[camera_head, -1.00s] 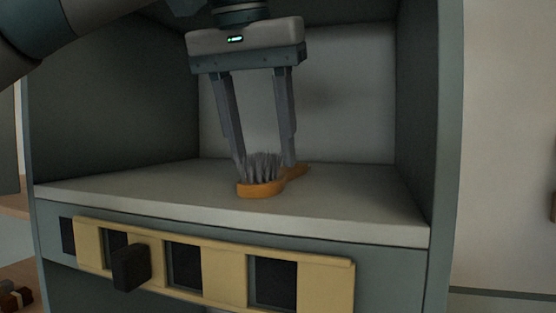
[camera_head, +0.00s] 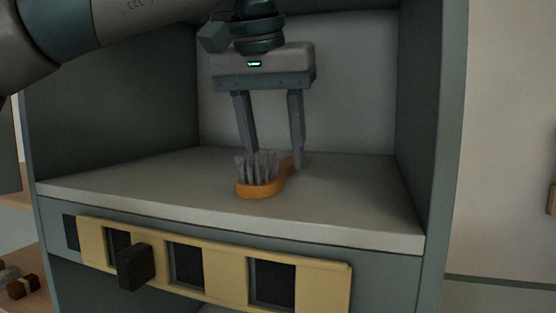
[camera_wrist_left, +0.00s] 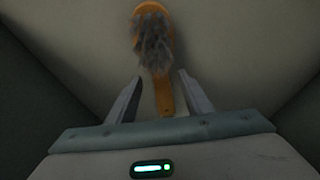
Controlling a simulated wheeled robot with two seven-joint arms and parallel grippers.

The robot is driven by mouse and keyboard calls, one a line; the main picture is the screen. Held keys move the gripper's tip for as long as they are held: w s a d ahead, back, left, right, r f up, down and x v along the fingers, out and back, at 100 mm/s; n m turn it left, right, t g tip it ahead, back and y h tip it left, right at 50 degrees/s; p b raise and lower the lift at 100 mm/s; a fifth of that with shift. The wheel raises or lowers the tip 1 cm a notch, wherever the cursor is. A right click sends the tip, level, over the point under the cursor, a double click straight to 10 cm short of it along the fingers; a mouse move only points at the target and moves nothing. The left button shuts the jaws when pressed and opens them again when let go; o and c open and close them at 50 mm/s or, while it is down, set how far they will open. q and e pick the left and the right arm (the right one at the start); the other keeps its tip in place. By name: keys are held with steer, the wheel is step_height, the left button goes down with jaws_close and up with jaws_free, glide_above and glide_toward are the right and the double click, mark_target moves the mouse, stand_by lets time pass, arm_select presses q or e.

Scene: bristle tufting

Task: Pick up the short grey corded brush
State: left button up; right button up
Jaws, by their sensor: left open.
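The brush has an orange body and grey bristle tufts that point up. It lies on the shelf in the head view, with its orange head (camera_head: 258,191) toward the front edge and its handle toward the back. My left gripper (camera_head: 274,162) is open, pointing down, with its fingers behind the bristles and around the handle region. In the left wrist view the handle (camera_wrist_left: 165,96) lies between the two open fingertips (camera_wrist_left: 161,76), and the bristles (camera_wrist_left: 153,42) lie beyond them. Whether the fingers touch the brush cannot be told. My right gripper is not in view.
The pale shelf (camera_head: 350,208) is enclosed by side walls and a back wall (camera_head: 350,100). Below its front edge is a yellow slotted strip (camera_head: 222,270) with a dark block (camera_head: 135,267) sticking out. The shelf is clear on both sides of the brush.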

arm_select(q)
steer(key=shift+w+f, duration=0.2)
steer(key=shift+f, duration=0.45)
steer(key=c, duration=1.2)
